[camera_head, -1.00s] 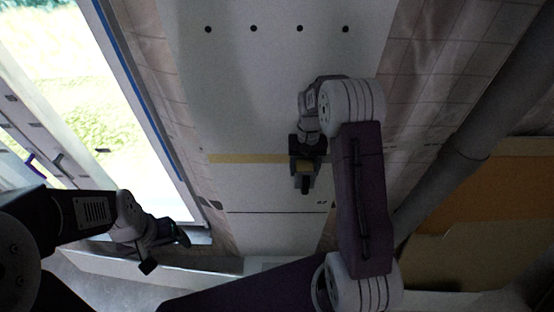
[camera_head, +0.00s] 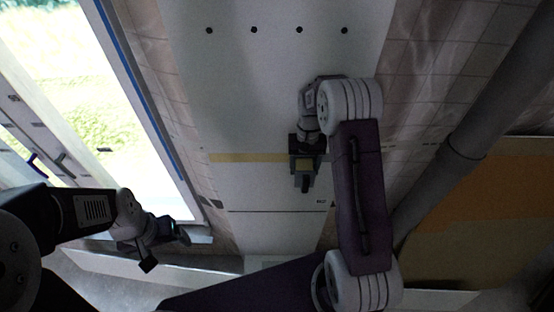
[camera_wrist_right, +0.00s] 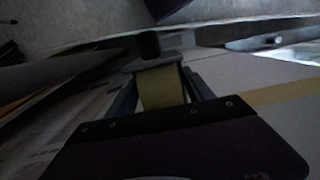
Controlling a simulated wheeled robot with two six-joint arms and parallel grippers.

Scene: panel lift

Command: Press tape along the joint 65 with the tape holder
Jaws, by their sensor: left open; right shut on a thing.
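My right gripper (camera_head: 306,148) is shut on the tape holder (camera_head: 304,168), a dark tool with a yellowish tape part, held against or close to the white panel (camera_head: 245,100). Contact cannot be told. The tape holder's yellow part (camera_wrist_right: 161,88) also shows between the fingers in the right wrist view. A straight yellow tape strip (camera_head: 245,158) runs across the panel from its left edge to the holder; it shows in the wrist view too (camera_wrist_right: 285,93). A dark joint line (camera_head: 270,212) lies below it, with a small label (camera_head: 321,202) too small to read surely. My left gripper (camera_head: 165,240) is open and empty at lower left.
A bright window (camera_head: 110,100) with a blue-edged frame is on the left. Several dark dots (camera_head: 253,30) line the panel's top. A grey pipe (camera_head: 470,145) and an orange-brown board (camera_head: 490,205) are on the right. Tiled surfaces flank the panel.

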